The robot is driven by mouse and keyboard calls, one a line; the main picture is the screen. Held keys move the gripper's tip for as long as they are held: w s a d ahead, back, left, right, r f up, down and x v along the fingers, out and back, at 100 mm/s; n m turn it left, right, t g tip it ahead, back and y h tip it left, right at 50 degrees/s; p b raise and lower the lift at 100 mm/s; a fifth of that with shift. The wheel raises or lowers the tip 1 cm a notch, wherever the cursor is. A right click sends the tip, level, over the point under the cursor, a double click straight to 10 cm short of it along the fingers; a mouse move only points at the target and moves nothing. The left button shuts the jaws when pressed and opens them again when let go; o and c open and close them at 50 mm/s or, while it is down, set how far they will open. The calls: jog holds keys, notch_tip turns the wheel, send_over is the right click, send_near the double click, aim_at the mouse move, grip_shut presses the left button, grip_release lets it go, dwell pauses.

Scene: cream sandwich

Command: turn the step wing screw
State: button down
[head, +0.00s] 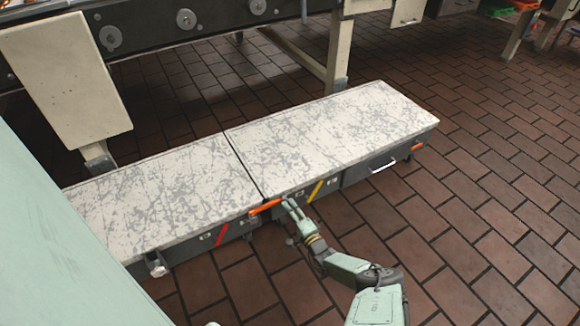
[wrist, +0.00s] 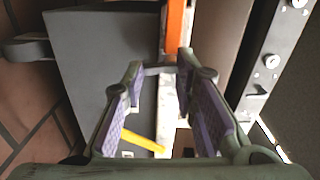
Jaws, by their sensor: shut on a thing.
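The low step (head: 330,125) has a white, grey-streaked top and a dark front side. My gripper (head: 287,204) is at that front side, near the joint between the step's two sections. In the wrist view my gripper (wrist: 160,66) is closed part way, its purple-lined fingers still apart. A small grey piece, the step wing screw (wrist: 157,71), shows between the fingertips; its shape is mostly hidden there, and in the head view the fingers cover it. An orange bar (head: 265,207) lies just left of the fingertips; it also shows in the wrist view (wrist: 174,28).
A silver knob (head: 157,268) sticks out near the left end of the step front. A yellow stripe (head: 315,191) and a red stripe (head: 222,233) mark the front. A cream-legged machine (head: 66,78) stands behind. The brick floor (head: 480,215) to the right is clear.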

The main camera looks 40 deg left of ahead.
jog(key=shift+w+r+n, duration=0.4)
jog(key=shift+r+n, duration=0.35)
jog(key=shift+n, duration=0.05)
jog(key=shift+s+y, duration=0.15)
jog(key=shift+y, duration=0.15)
jog(key=c, duration=1.5)
grip_release()
jog(key=o, duration=0.3)
jog(key=shift+s+d+r, duration=0.15)
jog(key=shift+d, duration=0.2)
jog(key=o, duration=0.4)
jog(key=v, duration=0.3)
jog(key=f+v, duration=0.1)
jog(key=v, duration=0.7)
jog(key=shift+s+d+f, duration=0.15)
jog(key=shift+s, duration=0.15)
